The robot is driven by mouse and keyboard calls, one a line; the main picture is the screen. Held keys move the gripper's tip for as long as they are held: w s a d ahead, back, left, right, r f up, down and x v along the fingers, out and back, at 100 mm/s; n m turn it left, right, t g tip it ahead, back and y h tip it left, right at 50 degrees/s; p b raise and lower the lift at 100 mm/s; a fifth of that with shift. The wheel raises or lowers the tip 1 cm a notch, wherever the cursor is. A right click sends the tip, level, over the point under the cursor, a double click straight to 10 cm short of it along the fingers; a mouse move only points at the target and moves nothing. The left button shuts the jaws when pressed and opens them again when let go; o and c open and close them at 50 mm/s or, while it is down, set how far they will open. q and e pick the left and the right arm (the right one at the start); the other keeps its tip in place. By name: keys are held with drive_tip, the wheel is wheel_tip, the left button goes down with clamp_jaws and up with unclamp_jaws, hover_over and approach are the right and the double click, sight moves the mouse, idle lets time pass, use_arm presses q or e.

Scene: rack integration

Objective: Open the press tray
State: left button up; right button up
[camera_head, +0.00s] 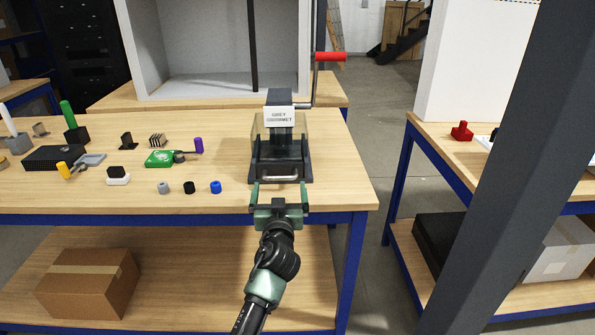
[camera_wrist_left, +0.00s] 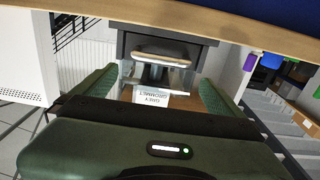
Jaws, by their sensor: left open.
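The press (camera_head: 280,145) stands at the right end of the wooden workbench, with a white label reading "GREY GROMMET" on its upper part. Its dark tray (camera_head: 295,169) is low at the front, with a pale bar handle (camera_head: 279,178) facing me. The handle also shows in the left wrist view (camera_wrist_left: 152,59), with the press upside down there. My left gripper (camera_head: 279,190) is open and empty, just in front of the handle, its fingers spread to either side. In the left wrist view the fingers (camera_wrist_left: 156,86) flank the handle without visible contact. My right gripper is out of view.
A red-handled lever (camera_head: 330,57) rises from the press's right side. Blue, black and grey caps (camera_head: 190,187) lie left of the press, with a green part (camera_head: 159,158) and other small parts beyond. A dark post (camera_head: 480,200) crosses the right side.

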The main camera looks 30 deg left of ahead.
sight(280, 179)
use_arm(q)
drive_tip(key=x, duration=0.4)
drive_tip(key=f+x, duration=0.1)
drive_tip(key=x, duration=0.2)
drive_tip(key=shift+p, duration=0.35)
drive_tip(key=shift+w+a, duration=0.15)
drive_tip(key=shift+w, duration=0.1)
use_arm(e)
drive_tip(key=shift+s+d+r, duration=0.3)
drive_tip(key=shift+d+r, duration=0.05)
use_arm(q)
drive_tip(key=shift+s, duration=0.1)
